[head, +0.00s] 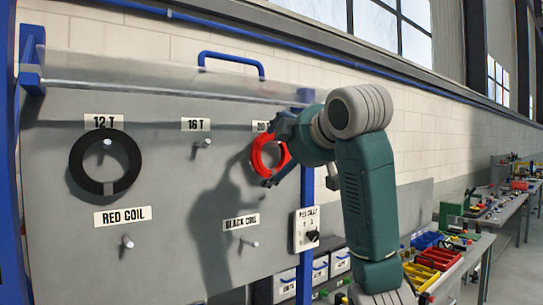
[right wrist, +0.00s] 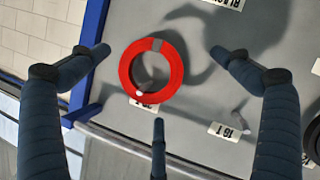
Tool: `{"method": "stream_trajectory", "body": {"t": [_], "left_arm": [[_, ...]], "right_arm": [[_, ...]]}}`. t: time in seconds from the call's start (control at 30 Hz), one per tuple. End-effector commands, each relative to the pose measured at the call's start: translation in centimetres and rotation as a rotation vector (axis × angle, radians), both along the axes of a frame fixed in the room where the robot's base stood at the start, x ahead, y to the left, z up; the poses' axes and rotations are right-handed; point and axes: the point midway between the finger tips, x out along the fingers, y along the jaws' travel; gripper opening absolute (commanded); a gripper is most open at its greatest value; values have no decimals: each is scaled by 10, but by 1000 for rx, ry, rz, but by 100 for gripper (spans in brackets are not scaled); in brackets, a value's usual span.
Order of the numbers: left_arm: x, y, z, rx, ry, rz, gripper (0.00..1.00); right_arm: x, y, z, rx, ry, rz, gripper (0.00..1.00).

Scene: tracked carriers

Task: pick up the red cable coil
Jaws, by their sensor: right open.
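The red cable coil (head: 257,158) hangs on the grey board at its upper right, under a partly hidden label starting with 20. In the right wrist view the coil (right wrist: 178,78) lies flat to the board, with a grey band at one side and a pale peg tip at its inner edge. My right gripper (head: 275,150) is at the coil, partly covering it in the head view. In the right wrist view its fingers (right wrist: 157,72) are spread wide around the coil, with gaps and no visible grip. My left gripper is not in view.
A black coil (head: 79,168) hangs under the 12 T label. Bare pegs stand under the 16 T label (head: 196,124), the RED COIL label (head: 122,216) and the BLACK COIL label (head: 241,222). A small knob panel (head: 306,229) is at the board's right edge. Benches with bins stand right.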

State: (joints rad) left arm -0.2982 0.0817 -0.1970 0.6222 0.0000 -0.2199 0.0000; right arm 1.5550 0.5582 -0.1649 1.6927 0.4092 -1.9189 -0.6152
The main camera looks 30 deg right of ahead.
Motion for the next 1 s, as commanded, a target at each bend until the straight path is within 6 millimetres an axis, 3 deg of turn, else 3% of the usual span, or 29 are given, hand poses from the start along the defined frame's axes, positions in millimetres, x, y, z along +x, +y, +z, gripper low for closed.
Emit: {"method": "stream_trajectory", "body": {"t": [0.03,0.1,0.2,0.4,0.6,0.83,1.0], "left_arm": [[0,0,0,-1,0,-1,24],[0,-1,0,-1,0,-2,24],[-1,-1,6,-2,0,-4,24],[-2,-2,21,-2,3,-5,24],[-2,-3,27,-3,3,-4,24],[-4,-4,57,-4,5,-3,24],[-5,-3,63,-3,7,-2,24]], "right_arm": [[-9,-5,17,-1,-18,-2,100],[-14,-9,28,-4,-29,-1,100],[-10,-12,33,-6,-32,0,100],[21,-19,26,-5,-32,-1,100],[36,-21,20,-5,-35,-1,100],[66,-24,14,-5,-31,0,100],[82,-29,6,-5,-34,-1,100]]}}
